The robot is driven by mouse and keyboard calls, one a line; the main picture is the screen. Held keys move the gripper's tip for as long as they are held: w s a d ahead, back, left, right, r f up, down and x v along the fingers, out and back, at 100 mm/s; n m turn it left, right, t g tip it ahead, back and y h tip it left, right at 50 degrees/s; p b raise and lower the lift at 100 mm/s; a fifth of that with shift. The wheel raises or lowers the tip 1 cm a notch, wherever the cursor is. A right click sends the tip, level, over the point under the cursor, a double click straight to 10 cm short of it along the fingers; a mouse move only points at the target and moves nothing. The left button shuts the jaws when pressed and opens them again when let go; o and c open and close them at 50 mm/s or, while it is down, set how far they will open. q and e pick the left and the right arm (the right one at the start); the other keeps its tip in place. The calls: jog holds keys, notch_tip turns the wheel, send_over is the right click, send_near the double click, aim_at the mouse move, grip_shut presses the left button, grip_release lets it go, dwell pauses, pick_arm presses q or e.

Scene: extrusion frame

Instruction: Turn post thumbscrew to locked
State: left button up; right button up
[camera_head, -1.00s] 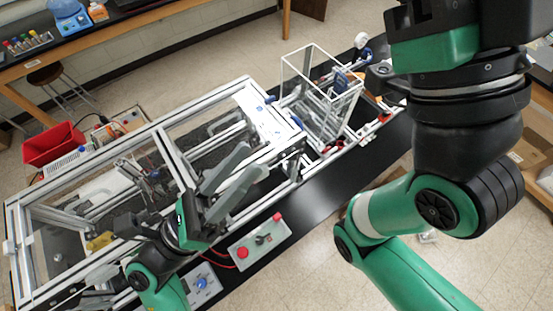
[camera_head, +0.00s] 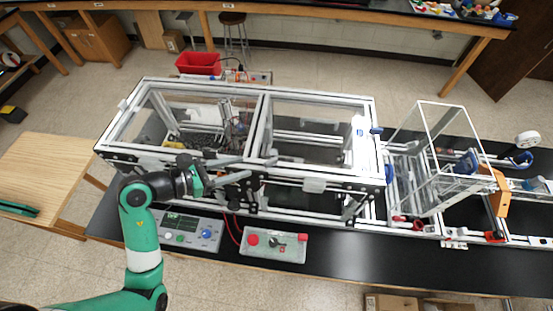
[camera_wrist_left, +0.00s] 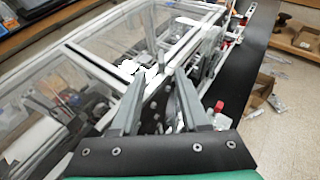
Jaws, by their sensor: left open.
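My left gripper (camera_head: 248,170) is open and empty in front of the extrusion frame's (camera_head: 320,98) near side. In the left wrist view the two grey fingers of the gripper (camera_wrist_left: 161,76) stand apart, pointing at the frame's rails. I cannot single out the post thumbscrew for certain. Small dark fittings sit along the frame's near side, and blue knobs (camera_head: 389,173) show at its right end, but their turn position is too small to read. My right gripper is out of view.
A control box with a red button (camera_head: 290,252) and a grey panel (camera_head: 205,236) lie on the black bench in front of the frame. A clear box frame (camera_head: 448,108) and an orange bracket (camera_head: 497,192) stand at the right. The bench's front right is bare.

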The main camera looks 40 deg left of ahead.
aim_at(273, 159)
pick_arm(q)
jog(key=x, duration=1.1)
jog(key=shift+w+d, duration=0.2)
jog(key=shift+w, duration=0.05)
grip_shut()
